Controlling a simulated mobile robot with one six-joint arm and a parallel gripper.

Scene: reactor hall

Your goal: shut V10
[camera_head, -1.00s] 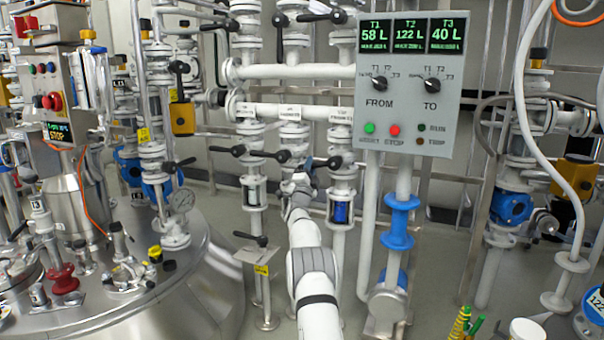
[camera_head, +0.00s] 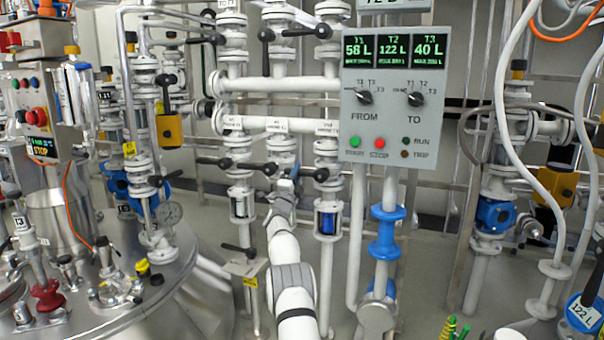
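I cannot read a V10 tag on any valve. A row of lever valves with black handles sits below the lower white pipe: a left valve (camera_head: 237,150), a middle valve (camera_head: 282,152) and a right valve (camera_head: 327,158). Their levers stick out sideways, roughly level. White labels hang above them, too small to read surely. My white arm reaches up from the bottom middle. My gripper (camera_head: 288,178) is at its far end, just below the middle valve and close to the levers. Its fingers are too small and partly hidden, so I cannot tell contact or opening.
A grey control panel (camera_head: 387,95) with tank readouts hangs to the right of the valves. Sight glasses (camera_head: 328,219) sit under the valves. A steel vessel (camera_head: 165,295) fills the lower left. Another lever valve (camera_head: 241,252) stands low, left of my arm. Hoses hang at right.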

